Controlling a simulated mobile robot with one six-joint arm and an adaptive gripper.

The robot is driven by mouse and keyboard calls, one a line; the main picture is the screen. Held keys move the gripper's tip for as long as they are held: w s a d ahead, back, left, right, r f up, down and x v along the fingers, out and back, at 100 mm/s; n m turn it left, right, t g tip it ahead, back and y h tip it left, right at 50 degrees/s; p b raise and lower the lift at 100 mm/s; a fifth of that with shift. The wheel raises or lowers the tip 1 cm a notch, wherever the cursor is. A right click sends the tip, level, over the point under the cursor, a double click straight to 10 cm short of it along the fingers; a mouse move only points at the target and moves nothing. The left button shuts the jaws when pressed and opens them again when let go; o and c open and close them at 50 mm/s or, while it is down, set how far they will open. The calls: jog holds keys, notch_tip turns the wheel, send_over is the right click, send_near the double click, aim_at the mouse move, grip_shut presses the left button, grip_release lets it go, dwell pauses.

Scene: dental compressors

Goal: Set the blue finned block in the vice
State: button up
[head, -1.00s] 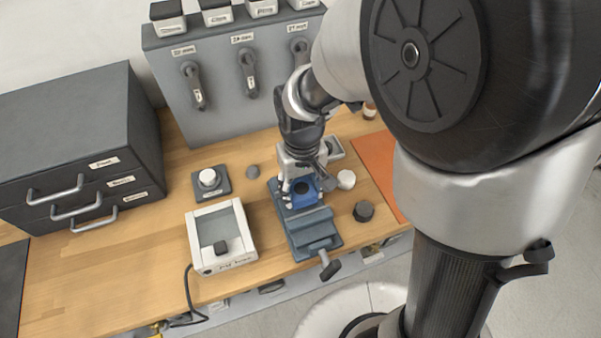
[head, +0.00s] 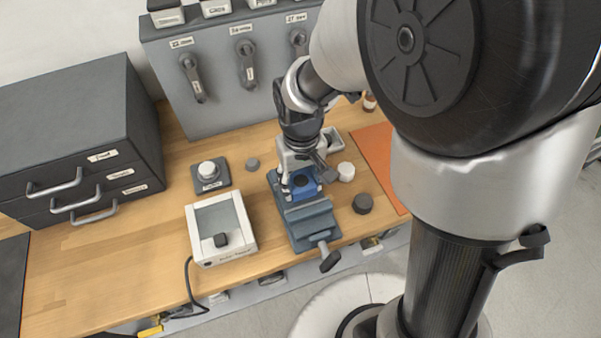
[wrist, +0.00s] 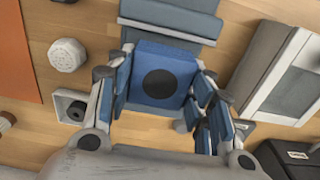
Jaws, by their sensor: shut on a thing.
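The blue finned block (head: 304,184) has a dark round spot on its top face and sits at the vice, between or just over its jaws; the exact seating is hidden. The grey-blue vice (head: 312,217) stands on the bench with its handle toward the front edge. My gripper (head: 301,178) is shut on the block from above. In the wrist view the block (wrist: 177,62) lies between my fingers (wrist: 162,92), and part of the vice (wrist: 170,18) shows beyond it.
A white-framed device (head: 221,228) stands left of the vice. A small open tray (head: 332,140) is behind. A grey panel with hanging handles (head: 235,75) stands at the back.

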jog(key=shift+f+b, duration=0.95)
jog(key=shift+f, duration=0.65)
dwell(1.3)
jog(key=o, duration=1.3)
jog(key=shift+o, duration=0.2)
jog(key=o, duration=0.4)
jog(key=shift+r, duration=0.1)
jog(key=shift+r+p, duration=3.1)
jog(key=shift+r, duration=0.4)
